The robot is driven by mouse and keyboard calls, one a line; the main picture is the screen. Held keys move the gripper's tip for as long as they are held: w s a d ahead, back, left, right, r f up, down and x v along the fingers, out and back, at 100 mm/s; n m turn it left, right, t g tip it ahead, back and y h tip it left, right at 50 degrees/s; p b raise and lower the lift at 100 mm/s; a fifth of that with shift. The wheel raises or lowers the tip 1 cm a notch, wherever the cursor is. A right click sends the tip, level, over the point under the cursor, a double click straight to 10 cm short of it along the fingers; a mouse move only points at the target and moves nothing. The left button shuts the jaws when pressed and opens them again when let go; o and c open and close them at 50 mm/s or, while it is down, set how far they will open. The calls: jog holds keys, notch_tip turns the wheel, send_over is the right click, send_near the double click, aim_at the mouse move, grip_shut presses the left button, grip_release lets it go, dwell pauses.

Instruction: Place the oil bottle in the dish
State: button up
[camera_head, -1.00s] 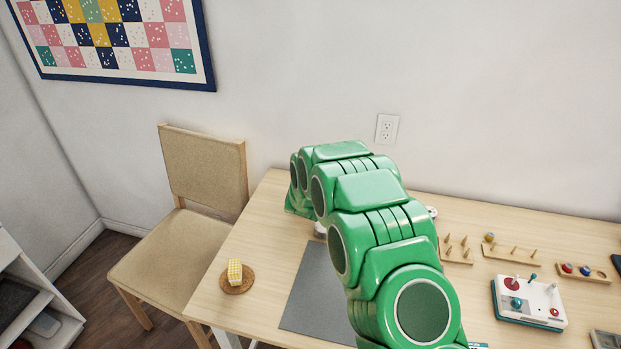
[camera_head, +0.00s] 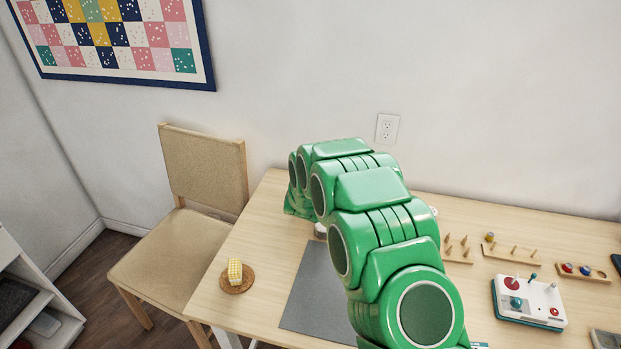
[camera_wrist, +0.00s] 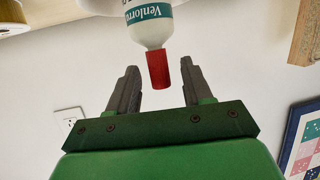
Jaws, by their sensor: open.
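The oil bottle (camera_wrist: 148,22), white with a teal label and a red cap (camera_wrist: 159,70), hangs from the top edge of the wrist view, its cap pointing down in the picture. My gripper (camera_wrist: 158,68) is open, with one dark finger on each side of the cap and visible gaps between. In the camera_head view my green arm hides the bottle and my fingers. A white rounded surface (camera_wrist: 98,6) shows behind the bottle; I cannot tell if it is the dish. A small white piece (camera_head: 320,230) shows beside my arm's end.
The wooden table (camera_head: 235,315) holds a grey mat (camera_head: 305,300), a yellow checked block (camera_head: 235,270) on a cork coaster, peg boards (camera_head: 510,254) and a white control box (camera_head: 530,300) at right. A chair (camera_head: 190,235) stands left. The table's left front is mostly clear.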

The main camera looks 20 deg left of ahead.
jog(key=v, duration=1.1)
jog(key=shift+d+r, duration=0.1)
jog(key=s+d+r+g, duration=0.8)
jog(key=s+d+r, duration=0.3)
jog(key=s+d, duration=0.5)
jog(key=s+d+r+g, duration=0.2)
jog(key=s+d, duration=0.4)
jog(key=s, duration=0.5)
jog(key=s+d+r+m+g+h, duration=0.1)
jog(key=s+d+r+g, duration=0.1)
jog(key=s+d, duration=0.5)
jog(key=s+d+r+m+g+h, duration=0.1)
jog(key=s+d+r+g, duration=0.2)
jog(key=s+d, duration=0.4)
jog(key=s, duration=0.9)
jog(key=shift+g, duration=0.3)
jog(key=shift+s+r, duration=0.1)
